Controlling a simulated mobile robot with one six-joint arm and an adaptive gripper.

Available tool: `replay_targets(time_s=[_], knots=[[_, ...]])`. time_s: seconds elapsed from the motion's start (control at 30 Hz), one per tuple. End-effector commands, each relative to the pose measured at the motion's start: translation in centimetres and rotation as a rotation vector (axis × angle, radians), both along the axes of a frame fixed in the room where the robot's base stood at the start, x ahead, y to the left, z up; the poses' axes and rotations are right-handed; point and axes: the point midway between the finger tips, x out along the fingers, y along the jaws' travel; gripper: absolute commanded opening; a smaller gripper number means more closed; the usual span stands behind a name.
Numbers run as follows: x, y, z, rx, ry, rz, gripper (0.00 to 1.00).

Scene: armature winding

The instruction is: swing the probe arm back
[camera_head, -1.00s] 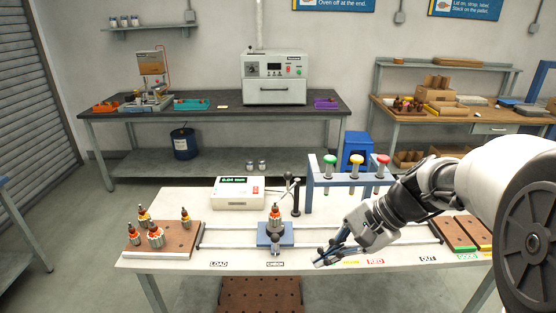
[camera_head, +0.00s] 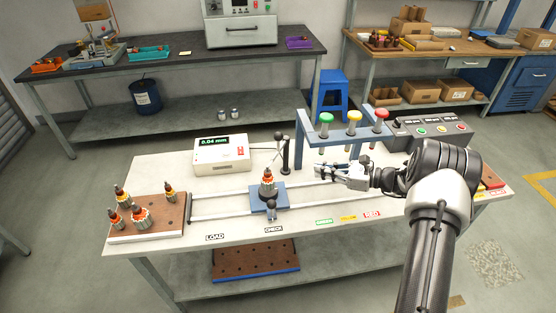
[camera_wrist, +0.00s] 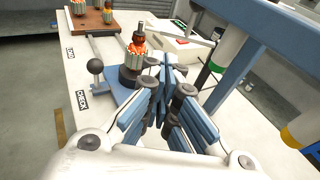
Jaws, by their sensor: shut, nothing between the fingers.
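The probe arm (camera_head: 268,149) is a thin bar on a dark upright post (camera_head: 285,157), behind the rails and beside the meter (camera_head: 222,154), which reads 0.04 mm. In the wrist view the probe arm (camera_wrist: 185,28) is a pale bar at the top, beyond my fingers. An armature (camera_head: 267,184) stands upright on the blue carriage (camera_head: 259,203) at the CHECK label, left of my gripper. My gripper (camera_head: 320,170) is shut and empty, above the rails, right of the carriage and apart from the post. Its blue-padded fingers (camera_wrist: 170,78) show in the wrist view.
A brown pallet (camera_head: 150,219) with several armatures is at the left. A grey button console (camera_head: 428,130) is at the back right. The front table strip is clear.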

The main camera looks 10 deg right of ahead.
Motion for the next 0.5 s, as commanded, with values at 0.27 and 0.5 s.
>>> replay_targets(time_s=[0.27,0.5], knots=[[0.0,-0.1,-0.1,0.004,0.001,-0.004,0.00],[0.6,0.9,-0.4,0.003,0.001,-0.001,0.00]])
